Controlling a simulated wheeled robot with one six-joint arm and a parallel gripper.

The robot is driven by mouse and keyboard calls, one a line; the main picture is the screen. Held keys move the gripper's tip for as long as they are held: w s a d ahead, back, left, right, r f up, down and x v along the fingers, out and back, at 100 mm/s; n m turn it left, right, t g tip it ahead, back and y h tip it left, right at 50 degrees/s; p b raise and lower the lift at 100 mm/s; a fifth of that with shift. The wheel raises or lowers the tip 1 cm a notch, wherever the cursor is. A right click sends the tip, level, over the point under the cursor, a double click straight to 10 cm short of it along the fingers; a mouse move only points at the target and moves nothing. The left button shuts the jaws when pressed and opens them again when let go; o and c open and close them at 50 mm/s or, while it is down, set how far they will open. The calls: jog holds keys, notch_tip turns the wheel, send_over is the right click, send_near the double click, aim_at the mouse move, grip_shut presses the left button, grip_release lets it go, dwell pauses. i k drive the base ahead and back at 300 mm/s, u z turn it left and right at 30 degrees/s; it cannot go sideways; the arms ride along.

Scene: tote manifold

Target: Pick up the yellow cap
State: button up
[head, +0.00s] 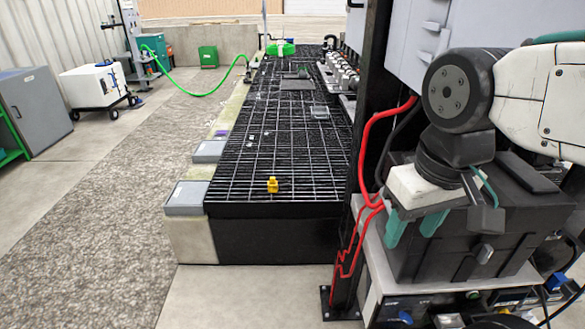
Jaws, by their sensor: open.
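The yellow cap (273,185) is small and stands on the black grating (235,180), close to its near edge. My gripper (411,238) is at the right, with teal fingers that point down and stand apart. It is open and appears empty. It is well to the right of the cap and not touching it. A dark post stands between them in the picture.
The dark upright post (352,255) with red cables (367,160) stands right of the grating. Grey lids (186,198) lie along the left ledge. Valves and pipes (340,72) line the far right side. Open gravel (110,220) lies left.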

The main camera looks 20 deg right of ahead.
aim_at(272, 184)
jog(key=k, duration=0.45)
jog(key=u, duration=0.95)
jog(key=i, duration=3)
jog(key=z, duration=3.1)
